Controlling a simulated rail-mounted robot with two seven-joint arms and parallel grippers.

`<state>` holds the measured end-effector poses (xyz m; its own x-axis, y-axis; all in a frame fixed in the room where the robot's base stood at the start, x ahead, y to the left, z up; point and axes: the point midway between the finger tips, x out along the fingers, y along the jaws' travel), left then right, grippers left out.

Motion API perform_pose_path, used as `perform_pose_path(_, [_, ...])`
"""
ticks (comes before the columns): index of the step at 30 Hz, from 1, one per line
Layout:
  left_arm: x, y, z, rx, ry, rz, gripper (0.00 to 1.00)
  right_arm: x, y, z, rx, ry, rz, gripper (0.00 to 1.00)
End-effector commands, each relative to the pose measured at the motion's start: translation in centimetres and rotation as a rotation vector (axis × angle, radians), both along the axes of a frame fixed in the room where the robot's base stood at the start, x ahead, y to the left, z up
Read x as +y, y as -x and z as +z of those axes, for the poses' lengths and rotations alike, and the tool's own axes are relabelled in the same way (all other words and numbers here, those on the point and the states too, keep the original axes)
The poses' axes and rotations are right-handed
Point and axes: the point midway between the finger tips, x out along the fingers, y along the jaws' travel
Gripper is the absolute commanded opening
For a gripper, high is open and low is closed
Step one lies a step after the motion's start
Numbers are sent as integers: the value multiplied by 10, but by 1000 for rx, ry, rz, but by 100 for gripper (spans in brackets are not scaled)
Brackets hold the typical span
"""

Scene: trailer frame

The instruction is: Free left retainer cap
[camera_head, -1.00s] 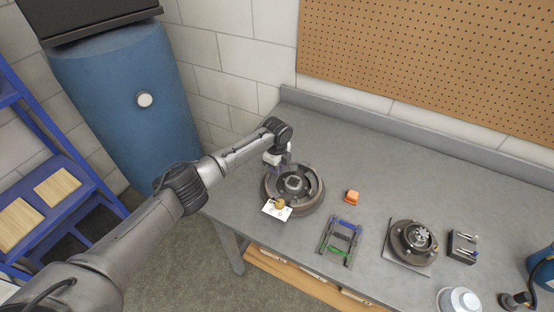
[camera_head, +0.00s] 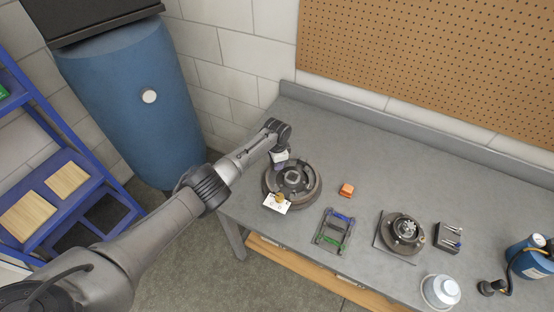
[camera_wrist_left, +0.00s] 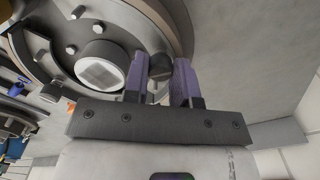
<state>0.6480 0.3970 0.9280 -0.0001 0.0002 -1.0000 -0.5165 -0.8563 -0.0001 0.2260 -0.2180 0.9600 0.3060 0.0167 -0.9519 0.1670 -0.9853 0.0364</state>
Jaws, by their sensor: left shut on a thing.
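A round dark drum assembly (camera_head: 314,196) lies on the bench with a raised hub in its middle. In the left wrist view its metal face (camera_wrist_left: 117,30) carries several bolts and a pale round hub (camera_wrist_left: 100,68). My left gripper (camera_head: 279,165) is at the drum's upper left rim. In the wrist view the purple fingers of my left gripper (camera_wrist_left: 160,74) are shut on a small dark cap (camera_wrist_left: 160,64) near the drum's rim. The fingers partly hide the cap, and the head view does not show it clearly. My right gripper is out of view.
A white card with a brass-coloured piece (camera_head: 280,197) lies at the drum's front left. To the right are an orange block (camera_head: 346,190), a green-and-blue frame (camera_head: 333,231), a hub on a plate (camera_head: 404,232) and a white canister (camera_head: 440,291). The bench's back strip is clear.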

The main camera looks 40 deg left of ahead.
Motion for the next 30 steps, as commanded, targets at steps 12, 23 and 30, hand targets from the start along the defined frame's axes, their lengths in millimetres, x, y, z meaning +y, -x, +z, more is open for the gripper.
perform_pose_path(12, [0, -1, 2, 0, 2, 221, 1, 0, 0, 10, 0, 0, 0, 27])
perform_pose_path(23, [-1, -1, 2, 0, 1, 272, 1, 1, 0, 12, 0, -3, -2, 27])
perform_pose_path(30, [0, -1, 2, -1, 2, 272, 1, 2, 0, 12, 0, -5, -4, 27])
